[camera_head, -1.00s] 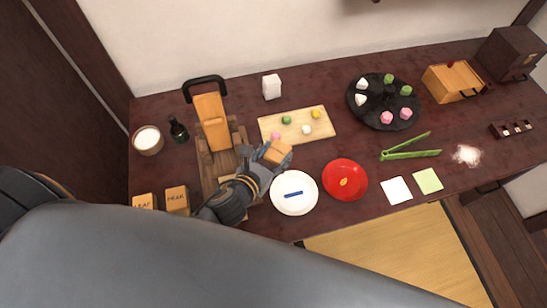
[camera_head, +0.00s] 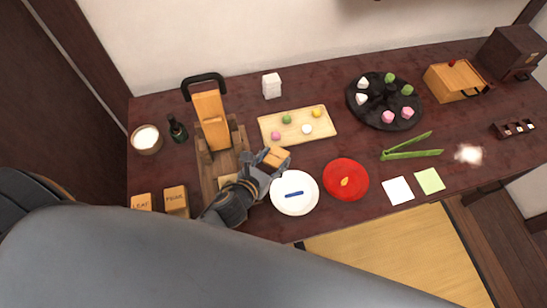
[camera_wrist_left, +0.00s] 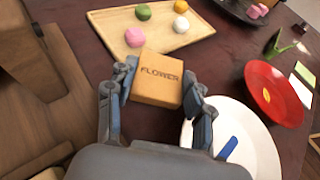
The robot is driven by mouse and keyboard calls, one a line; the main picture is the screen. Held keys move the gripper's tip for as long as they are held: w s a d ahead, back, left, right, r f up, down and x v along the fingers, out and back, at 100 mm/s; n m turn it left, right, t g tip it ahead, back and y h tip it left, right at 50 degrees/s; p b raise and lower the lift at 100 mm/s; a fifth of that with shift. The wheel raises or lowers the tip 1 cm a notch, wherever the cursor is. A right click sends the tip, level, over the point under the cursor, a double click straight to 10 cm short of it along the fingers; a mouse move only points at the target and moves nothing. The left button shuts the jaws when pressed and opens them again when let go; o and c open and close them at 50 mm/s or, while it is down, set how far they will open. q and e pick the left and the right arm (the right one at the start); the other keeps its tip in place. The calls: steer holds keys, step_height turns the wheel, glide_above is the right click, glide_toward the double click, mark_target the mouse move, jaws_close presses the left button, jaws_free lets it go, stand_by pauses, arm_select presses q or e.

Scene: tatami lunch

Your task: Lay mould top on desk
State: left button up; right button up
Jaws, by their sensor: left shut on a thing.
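The mould top is a small wooden block (camera_wrist_left: 158,77) marked FLOWER in the left wrist view. It also shows in the head view (camera_head: 276,157). My left gripper (camera_head: 268,166) is shut on it, with one finger on each side of the block in the left wrist view (camera_wrist_left: 158,92). The block is between the wooden board with sweets and the white plate, over the dark desk (camera_head: 330,150). I cannot tell whether it touches the desk. Two similar blocks, marked LEAF (camera_head: 141,202) and PEAK (camera_head: 176,198), stand at the desk's near left. My right gripper is not in view.
A white plate (camera_head: 283,205) with a blue strip and a red plate (camera_head: 333,187) lie close to the right of my gripper. A board with sweets (camera_head: 270,137) lies behind it. A wooden press (camera_head: 207,165) stands left. Green tongs (camera_head: 415,154) lie further right.

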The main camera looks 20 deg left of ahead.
arm_select(q)
steer(key=shift+f, duration=0.2)
steer(key=o, duration=1.1)
steer(key=shift+r, duration=0.4)
steer(key=shift+r+p, duration=0.55)
steer(key=shift+p, duration=0.1)
steer(key=v, duration=0.3)
steer(key=b+v, duration=0.1)
steer(key=v, duration=0.6)
steer(key=shift+s+a+f, duration=0.1)
steer(key=shift+s+f, duration=0.15)
steer(key=shift+s, duration=0.3)
steer(key=shift+s+a+r, duration=0.1)
steer(key=shift+s+r, duration=0.2)
steer(key=shift+s, duration=0.1)
